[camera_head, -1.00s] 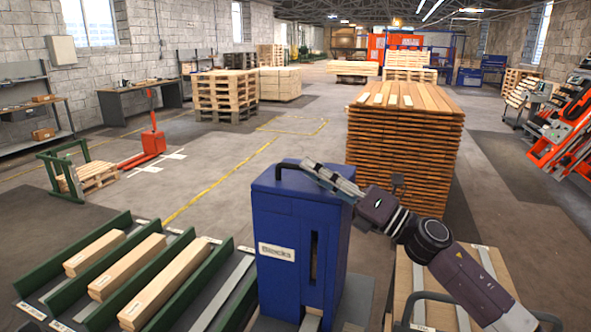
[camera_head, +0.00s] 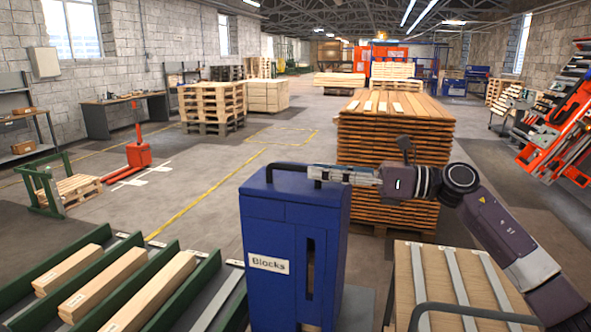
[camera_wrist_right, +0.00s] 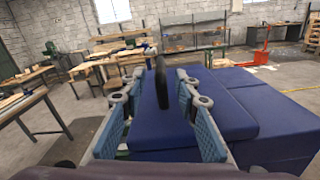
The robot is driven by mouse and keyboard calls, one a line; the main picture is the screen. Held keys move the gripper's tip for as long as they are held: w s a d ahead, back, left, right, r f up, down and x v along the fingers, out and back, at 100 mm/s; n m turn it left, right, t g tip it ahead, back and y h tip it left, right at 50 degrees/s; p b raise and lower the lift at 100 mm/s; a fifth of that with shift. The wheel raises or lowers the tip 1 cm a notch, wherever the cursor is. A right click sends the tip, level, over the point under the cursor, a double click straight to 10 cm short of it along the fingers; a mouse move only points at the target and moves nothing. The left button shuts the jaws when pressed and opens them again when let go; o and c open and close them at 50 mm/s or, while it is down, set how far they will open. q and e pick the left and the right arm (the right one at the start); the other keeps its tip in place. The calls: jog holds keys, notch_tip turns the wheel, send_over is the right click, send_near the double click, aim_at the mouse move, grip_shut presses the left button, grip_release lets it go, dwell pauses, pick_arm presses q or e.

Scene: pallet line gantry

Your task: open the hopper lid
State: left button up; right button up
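The hopper (camera_head: 265,235) is a blue upright box with a "Blocks" label, standing in the middle foreground of the head view. Its blue lid (camera_head: 262,187) lies flat on top, looking closed, with a black bar handle (camera_head: 278,166). My right gripper (camera_head: 318,173) reaches in from the right, level, at the handle's right end. In the right wrist view the gripper (camera_wrist_right: 160,118) is open, one finger on each side of the handle (camera_wrist_right: 162,82), with gaps visible. The lid (camera_wrist_right: 152,110) shows below and between the fingers. My left gripper is not in view.
Green-railed lanes with wooden blocks (camera_head: 105,287) stand left of the hopper. A tall stack of boards (camera_head: 390,150) stands behind my right arm. A board-topped surface with metal strips (camera_head: 432,290) is at the front right. Open floor (camera_head: 190,190) lies behind the lanes.

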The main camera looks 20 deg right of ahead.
aim_at(299, 168)
jog(key=p+x, duration=0.2)
jog(key=x, duration=0.3)
jog(key=shift+w+a+r, duration=0.15)
jog(key=shift+w+a, duration=0.3)
jog(key=shift+a, duration=0.05)
jog(key=shift+c, duration=0.3)
grip_shut()
